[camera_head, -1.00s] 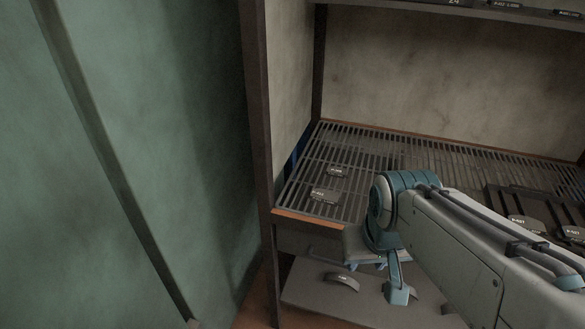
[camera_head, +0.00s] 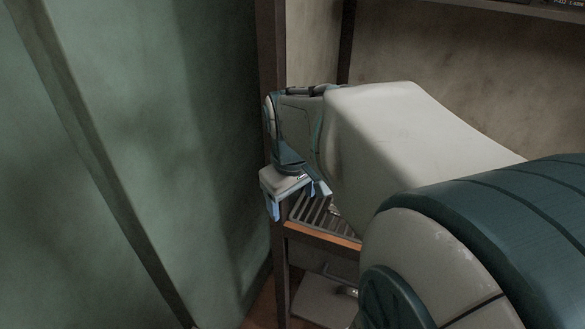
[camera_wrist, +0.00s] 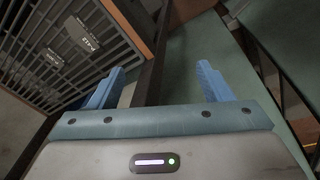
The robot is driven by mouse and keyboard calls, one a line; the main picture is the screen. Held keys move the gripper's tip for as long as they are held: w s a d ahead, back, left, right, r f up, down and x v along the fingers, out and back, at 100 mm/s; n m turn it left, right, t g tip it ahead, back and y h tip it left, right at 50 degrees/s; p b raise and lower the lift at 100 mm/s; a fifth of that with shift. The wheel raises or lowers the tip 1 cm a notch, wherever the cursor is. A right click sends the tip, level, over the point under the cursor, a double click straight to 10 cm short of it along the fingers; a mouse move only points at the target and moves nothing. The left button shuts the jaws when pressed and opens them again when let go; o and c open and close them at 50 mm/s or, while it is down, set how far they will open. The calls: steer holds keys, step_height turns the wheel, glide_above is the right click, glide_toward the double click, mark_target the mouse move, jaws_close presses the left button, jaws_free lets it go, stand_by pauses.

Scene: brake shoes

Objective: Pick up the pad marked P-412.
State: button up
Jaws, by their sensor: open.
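In the head view my gripper (camera_head: 297,200) is at the rack's left front corner, and my arm hides most of the rack.
A dark upright post (camera_head: 271,120) stands close beside my gripper. The rack has an orange-brown front edge (camera_head: 322,236).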

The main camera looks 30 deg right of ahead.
steer(key=w+d+f+n+g+y+b, duration=0.1)
steer(key=w+d+f+n, duration=0.15)
steer(key=d, duration=0.75)
steer(key=w+d+f+n+g+b, duration=0.1)
steer(key=w+d+n+b, duration=0.2)
steer(key=d, duration=0.6)
steer(key=shift+m, duration=0.25)
steer(key=f, duration=0.5)
steer(key=w+f, duration=0.1)
steer(key=f, duration=0.2)
steer(key=shift+f+p, duration=0.3)
steer(key=shift+p, duration=0.1)
steer(key=f, duration=0.5)
steer(key=shift+w+d, duration=0.1)
steer(key=shift+d, duration=0.15)
steer(key=shift+c, duration=0.3)
steer(key=c, duration=1.2)
steer(key=shift+r, duration=0.15)
